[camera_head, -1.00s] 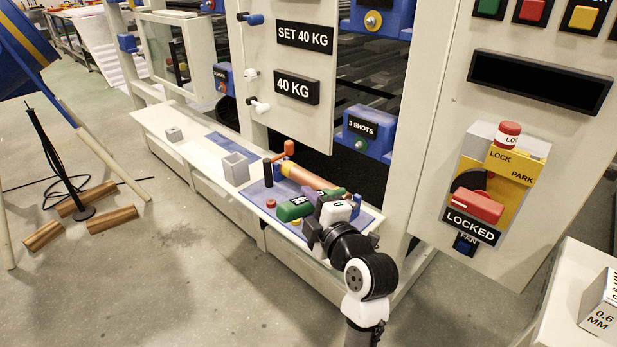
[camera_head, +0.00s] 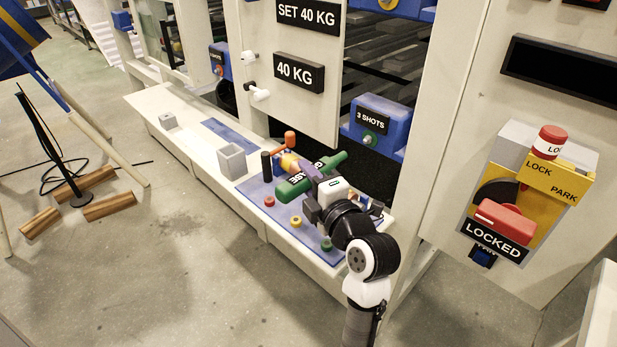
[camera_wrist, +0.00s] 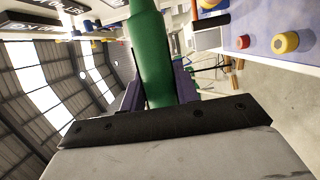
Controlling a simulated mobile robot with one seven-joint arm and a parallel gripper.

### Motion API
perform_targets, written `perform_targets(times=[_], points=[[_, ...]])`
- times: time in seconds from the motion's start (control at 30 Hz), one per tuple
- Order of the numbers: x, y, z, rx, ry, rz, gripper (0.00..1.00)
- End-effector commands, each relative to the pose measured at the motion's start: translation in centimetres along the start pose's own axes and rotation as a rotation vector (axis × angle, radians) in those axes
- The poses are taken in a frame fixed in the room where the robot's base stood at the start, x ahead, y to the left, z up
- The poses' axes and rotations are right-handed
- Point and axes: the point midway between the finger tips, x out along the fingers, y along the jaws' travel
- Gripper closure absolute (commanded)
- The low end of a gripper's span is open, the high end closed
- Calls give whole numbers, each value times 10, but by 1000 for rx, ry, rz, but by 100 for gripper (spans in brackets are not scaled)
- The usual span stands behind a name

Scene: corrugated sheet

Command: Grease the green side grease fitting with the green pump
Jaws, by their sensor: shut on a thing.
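The green pump (camera_head: 292,189) has a dark label with partly hidden white letters. My gripper (camera_head: 317,178) is shut across its body, and the pump appears raised above the blue mat. In the wrist view the green pump (camera_wrist: 152,55) runs up between my two purple fingers (camera_wrist: 160,90); its far end is cut off by the frame. A small green fitting (camera_head: 368,139) sits on the front of the blue block (camera_head: 386,122) labelled "3 SHOTS", right of and behind the pump, apart from it.
The blue mat (camera_head: 258,190) on the white ledge bears red (camera_head: 269,201), yellow (camera_head: 295,221) and green (camera_head: 327,244) round pieces. An orange-handled tool (camera_head: 284,144) lies behind the pump. A grey square cup (camera_head: 232,161) stands left. A pale post (camera_head: 432,110) stands right of the block.

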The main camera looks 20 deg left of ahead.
Motion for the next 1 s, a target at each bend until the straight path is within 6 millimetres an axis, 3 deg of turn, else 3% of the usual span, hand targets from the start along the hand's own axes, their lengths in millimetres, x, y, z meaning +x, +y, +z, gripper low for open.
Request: perform_targets(times=[0.1,0.6,1.0], points=[[-3,-2,0,-4,0,4,100],[12,0,45,-3,0,3,100],[16,1,58,-2,1,2,100]])
